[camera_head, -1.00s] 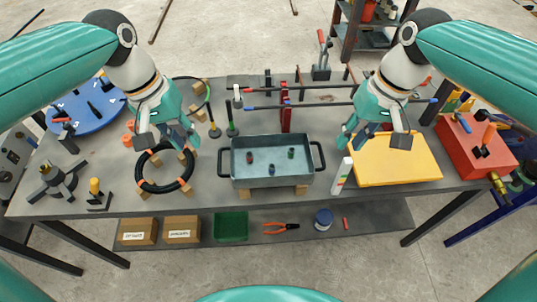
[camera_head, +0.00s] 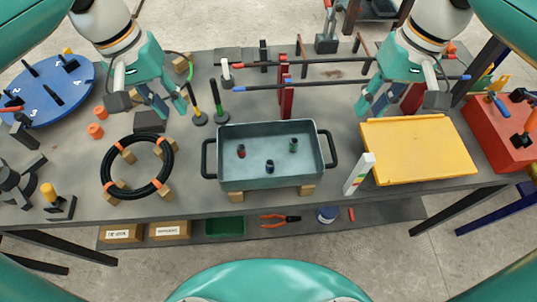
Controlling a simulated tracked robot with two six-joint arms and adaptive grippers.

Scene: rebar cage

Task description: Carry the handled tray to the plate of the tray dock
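The handled tray (camera_head: 228,175) is a grey-blue open box with a dark handle at each short side. It rests on wooden blocks at the middle of the table and holds small red, dark blue and green pieces. A flat yellow plate (camera_head: 420,150), which looks like the plate of the tray dock, lies to its right. My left gripper (camera_head: 174,110) is open and empty, above the table behind and left of the tray. My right gripper (camera_head: 370,107) is open and empty, behind and right of the tray, near the yellow plate's back left corner. Neither touches the tray.
A black cable ring (camera_head: 106,172) on blocks lies left of the tray. A white marker block (camera_head: 358,174) stands between tray and yellow plate. Two long bars (camera_head: 320,82) on red posts run behind the tray. A red toolbox (camera_head: 490,140) is far right, a blue disc (camera_head: 45,88) far left.

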